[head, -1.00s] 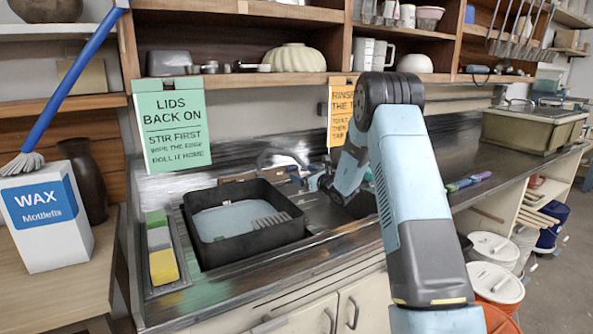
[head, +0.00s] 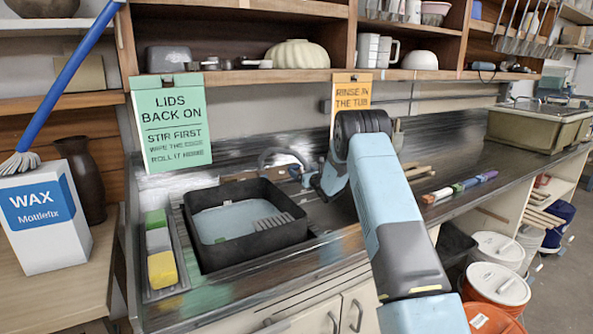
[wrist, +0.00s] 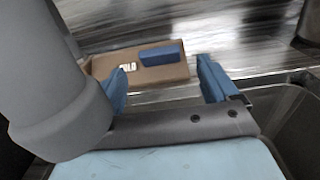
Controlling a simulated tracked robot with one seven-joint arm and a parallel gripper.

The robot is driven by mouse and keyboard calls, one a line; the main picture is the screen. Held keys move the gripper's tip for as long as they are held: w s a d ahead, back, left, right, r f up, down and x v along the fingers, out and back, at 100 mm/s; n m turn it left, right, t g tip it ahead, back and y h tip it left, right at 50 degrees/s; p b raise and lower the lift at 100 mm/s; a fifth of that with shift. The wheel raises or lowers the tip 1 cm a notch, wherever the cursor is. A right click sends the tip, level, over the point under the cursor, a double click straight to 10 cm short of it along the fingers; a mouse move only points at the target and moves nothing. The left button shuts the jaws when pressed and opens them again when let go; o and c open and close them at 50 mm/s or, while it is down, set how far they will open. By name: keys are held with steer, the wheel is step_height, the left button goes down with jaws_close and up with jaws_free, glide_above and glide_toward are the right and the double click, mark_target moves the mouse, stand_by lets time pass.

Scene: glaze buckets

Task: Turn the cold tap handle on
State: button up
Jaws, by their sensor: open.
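The cold tap handle is a blue bar (wrist: 162,54) on a brown block (wrist: 115,68) in the wrist view. A partly covered white label beside the bar reads like "COLD". The bar lies along the block. My gripper (wrist: 162,64) is open, with its two blue fingers on either side of the bar's direction and the bar just beyond the fingertips. I cannot tell whether they touch it. In the head view my gripper (head: 306,177) is behind the black tub, beside the grey curved spout (head: 283,154); the handle is hard to make out there.
The black tub (head: 270,240) of pale liquid stands in front of the tap. A tray of coloured sponges (head: 160,268) is left of it. A green sign (head: 171,122) and an orange sign (head: 352,97) hang from the shelf. The counter to the right holds coloured sticks (head: 460,187).

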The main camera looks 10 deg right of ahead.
mark_target(296, 167)
steer(key=shift+x, duration=2.4)
steer(key=c, duration=1.1)
